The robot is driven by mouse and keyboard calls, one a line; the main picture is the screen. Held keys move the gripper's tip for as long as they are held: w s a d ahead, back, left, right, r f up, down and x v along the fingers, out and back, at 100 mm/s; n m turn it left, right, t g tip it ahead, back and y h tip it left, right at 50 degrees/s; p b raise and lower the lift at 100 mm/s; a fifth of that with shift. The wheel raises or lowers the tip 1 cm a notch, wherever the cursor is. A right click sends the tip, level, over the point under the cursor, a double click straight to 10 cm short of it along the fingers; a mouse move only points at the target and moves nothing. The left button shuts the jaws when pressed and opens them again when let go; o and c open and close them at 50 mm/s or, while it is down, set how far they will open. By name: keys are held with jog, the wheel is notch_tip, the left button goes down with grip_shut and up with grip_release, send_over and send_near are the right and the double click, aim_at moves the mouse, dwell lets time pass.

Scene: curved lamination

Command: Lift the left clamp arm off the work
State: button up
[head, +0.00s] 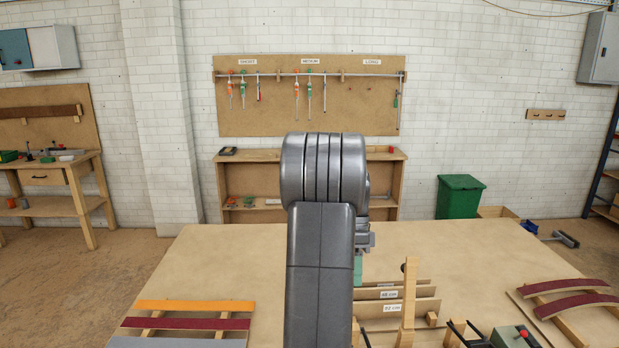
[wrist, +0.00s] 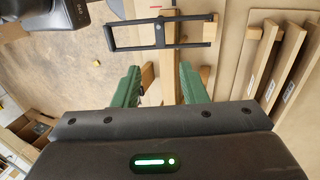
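My gripper (wrist: 158,69) is open, with a green finger on each side in the wrist view. A pale wooden bar shows between the fingers; I cannot tell how far below them it lies. A black clamp frame (wrist: 160,43) crosses this wood beyond the fingertips, apart from them. It looks like a clamp arm, but I cannot tell whether it is the left one. In the head view my arm hides much of the middle. A green finger of my gripper (head: 358,268) shows beside it. Black clamp parts (head: 460,332) show at the bottom edge, partly cut off.
A wooden post (head: 409,290) stands at the front of the table (head: 230,262), beside upright labelled boards (head: 395,308). Coloured strips (head: 195,305) lie on a rack at left, curved dark red pieces (head: 575,303) at right. The table's back left is clear.

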jog(key=shift+w+g, duration=0.7)
jog(key=shift+w, duration=0.95)
